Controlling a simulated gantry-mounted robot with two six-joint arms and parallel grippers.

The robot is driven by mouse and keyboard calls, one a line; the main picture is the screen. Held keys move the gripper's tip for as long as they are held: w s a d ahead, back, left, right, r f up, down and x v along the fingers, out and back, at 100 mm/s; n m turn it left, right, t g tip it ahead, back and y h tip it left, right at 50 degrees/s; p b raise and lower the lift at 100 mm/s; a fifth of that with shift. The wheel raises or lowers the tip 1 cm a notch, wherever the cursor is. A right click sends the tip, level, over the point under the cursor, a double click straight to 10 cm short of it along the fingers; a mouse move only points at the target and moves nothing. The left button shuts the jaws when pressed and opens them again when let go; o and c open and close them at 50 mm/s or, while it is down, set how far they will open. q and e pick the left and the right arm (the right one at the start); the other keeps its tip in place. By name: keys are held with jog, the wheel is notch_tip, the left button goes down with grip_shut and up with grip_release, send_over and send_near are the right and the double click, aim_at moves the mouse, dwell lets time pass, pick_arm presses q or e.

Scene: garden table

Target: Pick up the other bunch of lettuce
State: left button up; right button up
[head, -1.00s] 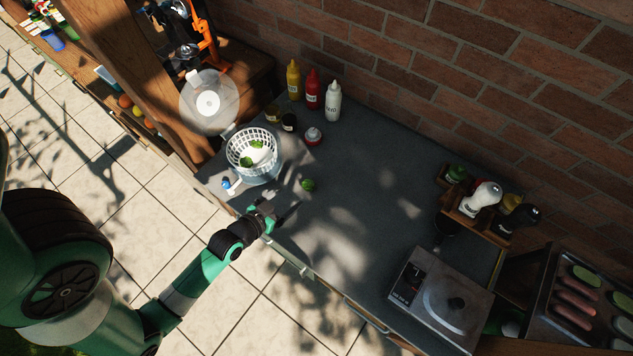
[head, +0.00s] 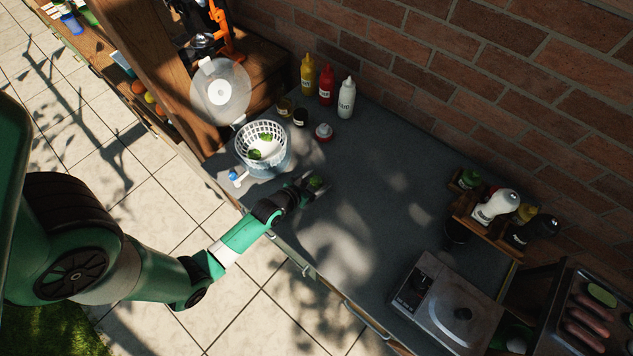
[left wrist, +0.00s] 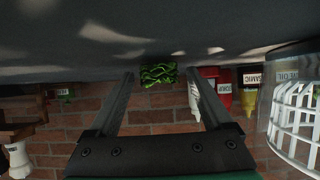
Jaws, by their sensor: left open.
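A small green bunch of lettuce (head: 315,182) lies on the dark grey counter, to the right of the white basket. My left gripper (head: 312,187) is open at it. In the left wrist view the lettuce (left wrist: 158,75) shows between and beyond the fingertips of my gripper (left wrist: 160,77); I cannot tell whether they touch it. The white slotted basket (head: 243,143) sits in a clear bowl and holds green lettuce (head: 256,154). My right gripper is not in view.
Yellow (head: 307,74), red (head: 326,86) and white (head: 346,98) bottles stand behind, near the brick wall. The counter (head: 375,190) to the right is clear up to a metal appliance (head: 445,300).

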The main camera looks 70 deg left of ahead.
aim_at(313, 181)
pick_arm(q)
grip_shut()
dwell(0.4)
jog(key=shift+r+p, duration=0.35)
jog(key=shift+r, duration=0.35)
jog(key=r, duration=0.1)
jog(key=s+r+p, duration=0.1)
jog(key=r, duration=0.1)
jog(key=shift+r, duration=0.15)
jog(key=s+d+r, duration=0.1)
jog(key=s+r, duration=0.7)
jog(key=s, duration=0.5)
jog(key=shift+r, duration=0.15)
